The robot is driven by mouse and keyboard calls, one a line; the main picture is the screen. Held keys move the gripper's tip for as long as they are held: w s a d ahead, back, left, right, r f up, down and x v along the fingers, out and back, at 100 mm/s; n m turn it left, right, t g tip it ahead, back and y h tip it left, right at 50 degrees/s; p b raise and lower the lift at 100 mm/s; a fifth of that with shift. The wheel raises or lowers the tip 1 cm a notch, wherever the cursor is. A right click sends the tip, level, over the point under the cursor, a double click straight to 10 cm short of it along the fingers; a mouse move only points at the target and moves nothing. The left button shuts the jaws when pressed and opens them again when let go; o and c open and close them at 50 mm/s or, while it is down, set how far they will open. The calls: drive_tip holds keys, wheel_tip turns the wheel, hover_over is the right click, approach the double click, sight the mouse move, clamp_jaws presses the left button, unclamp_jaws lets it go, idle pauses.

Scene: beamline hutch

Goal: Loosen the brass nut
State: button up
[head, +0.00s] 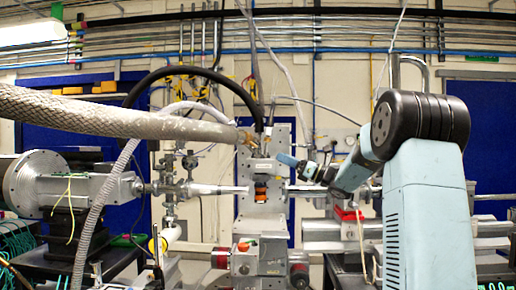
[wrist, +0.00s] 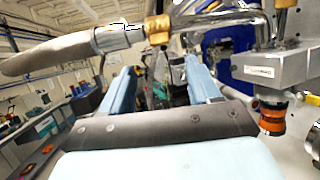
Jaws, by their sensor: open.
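The brass nut (wrist: 157,29) sits at the end of a braided hose (wrist: 50,55), where the hose meets a bent metal pipe. In the head view the nut (head: 244,136) is small, at the right end of the thick grey hose (head: 120,117). My gripper (wrist: 159,66) is open, with two pale blue fingers apart and no object seen held between them. In the wrist view the nut appears above the gap between the fingertips, clear of both. In the head view my gripper (head: 288,161) is to the right of and a little below the nut.
A grey metal block (wrist: 270,68) with an orange-ringed fitting (wrist: 272,115) is close on the right in the wrist view. In the head view, the upright plate (head: 262,205) stands behind, with beam pipes on both sides. A black hose (head: 190,70) arches above.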

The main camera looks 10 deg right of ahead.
sight(257, 147)
drive_tip(key=x, duration=1.1)
drive_tip(key=shift+a, duration=0.2)
drive_tip(key=shift+w+r, duration=0.15)
drive_tip(key=shift+c, duration=0.4)
drive_tip(key=c, duration=1)
drive_tip(key=shift+o, duration=0.2)
drive_tip(key=shift+y, duration=0.3)
drive_tip(key=o, duration=1)
drive_tip(key=shift+o, duration=0.2)
drive_tip(key=shift+f, duration=0.2)
